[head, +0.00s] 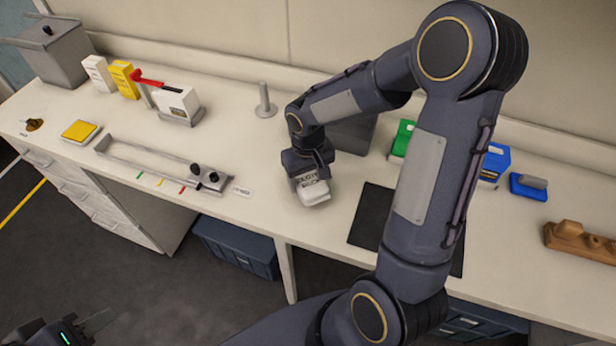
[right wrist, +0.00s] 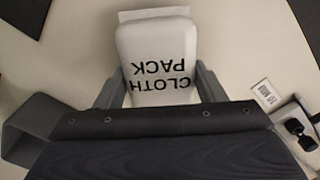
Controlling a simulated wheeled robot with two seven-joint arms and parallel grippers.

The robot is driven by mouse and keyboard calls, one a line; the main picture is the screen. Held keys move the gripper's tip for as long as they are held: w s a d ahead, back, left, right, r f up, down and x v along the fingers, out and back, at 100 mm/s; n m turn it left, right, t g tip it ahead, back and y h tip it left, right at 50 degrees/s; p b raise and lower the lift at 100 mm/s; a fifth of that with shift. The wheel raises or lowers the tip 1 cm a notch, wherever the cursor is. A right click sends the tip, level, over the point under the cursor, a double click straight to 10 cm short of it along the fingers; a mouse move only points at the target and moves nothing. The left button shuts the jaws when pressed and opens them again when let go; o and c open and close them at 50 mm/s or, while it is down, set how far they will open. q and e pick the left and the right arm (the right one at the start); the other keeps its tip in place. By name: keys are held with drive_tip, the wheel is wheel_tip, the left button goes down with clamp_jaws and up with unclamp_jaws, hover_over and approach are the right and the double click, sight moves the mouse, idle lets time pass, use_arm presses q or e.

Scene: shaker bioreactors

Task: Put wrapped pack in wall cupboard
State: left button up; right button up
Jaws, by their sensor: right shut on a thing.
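The wrapped pack (head: 313,192) is a white soft block with black lettering, low over the bench near its front edge in the head view. In the right wrist view the wrapped pack (right wrist: 158,60) reads "CLOTH PACK" and sits between the two fingers. My right gripper (head: 308,178) is shut on it, pointing down; its fingers also show in the right wrist view (right wrist: 160,88). Whether the pack touches the bench is hard to tell. My left gripper (head: 88,328) is at the bottom left of the head view, over the floor, partly cut off. No wall cupboard shows.
The bench (head: 240,215) holds a metal rail frame (head: 160,165), a dark mat (head: 370,215), a grey upright peg (head: 265,102), blue boxes (head: 495,162) and a brown wooden piece (head: 580,242). A grey bin (head: 50,52) stands far left. Blue crates (head: 237,247) sit below.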

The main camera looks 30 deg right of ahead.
drive_tip(key=shift+f, duration=0.3)
drive_tip(key=shift+f, duration=0.2)
drive_tip(key=o, duration=1)
drive_tip(key=shift+r, duration=0.15)
